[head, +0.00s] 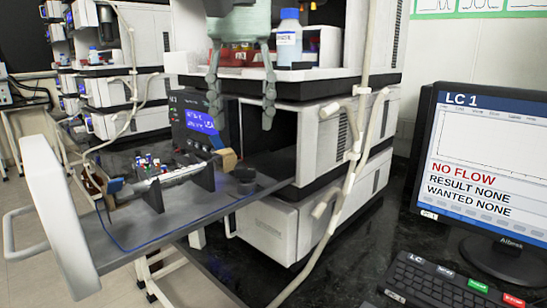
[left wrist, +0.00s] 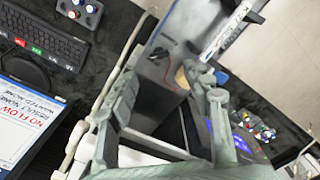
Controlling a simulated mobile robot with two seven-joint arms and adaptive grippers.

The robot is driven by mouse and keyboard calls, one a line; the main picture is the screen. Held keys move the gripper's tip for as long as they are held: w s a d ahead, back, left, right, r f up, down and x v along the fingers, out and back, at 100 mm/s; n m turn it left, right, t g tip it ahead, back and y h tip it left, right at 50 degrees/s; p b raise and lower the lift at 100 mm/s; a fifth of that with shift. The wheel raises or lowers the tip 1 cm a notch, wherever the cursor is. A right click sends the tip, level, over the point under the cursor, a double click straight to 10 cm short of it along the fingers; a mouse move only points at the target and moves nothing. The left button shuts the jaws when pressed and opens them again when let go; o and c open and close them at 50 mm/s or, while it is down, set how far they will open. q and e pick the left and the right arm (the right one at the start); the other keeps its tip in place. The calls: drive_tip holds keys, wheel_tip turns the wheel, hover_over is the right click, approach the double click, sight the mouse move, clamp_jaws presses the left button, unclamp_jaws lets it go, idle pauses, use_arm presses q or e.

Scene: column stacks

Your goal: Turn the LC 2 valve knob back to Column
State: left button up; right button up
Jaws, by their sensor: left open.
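My left gripper (head: 240,95) hangs with two grey fingers spread and pointing down, with nothing between them, in front of the middle instrument stack (head: 320,145). Its open fingers also show in the left wrist view (left wrist: 168,98). No valve knob marked LC 2 can be made out, and I cannot tell which stack is LC 2. A short dark round part (head: 243,178) sits on the pulled-out drawer below the gripper; I cannot tell what it is. A control panel (head: 197,122) with a blue display stands left of the fingers. My right gripper is not in view.
The monitor (head: 488,165) reads LC 1, NO FLOW. A keyboard (head: 440,288) lies before it.

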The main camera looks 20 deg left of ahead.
sight(246, 169)
use_arm(q)
drive_tip(key=shift+d+f, duration=0.1)
drive_tip(key=shift+d, duration=0.05)
wheel_tip(246, 169, down, 8)
drive_tip(key=shift+r, duration=0.2)
drive_tip(key=shift+c, duration=0.5)
clamp_jaws()
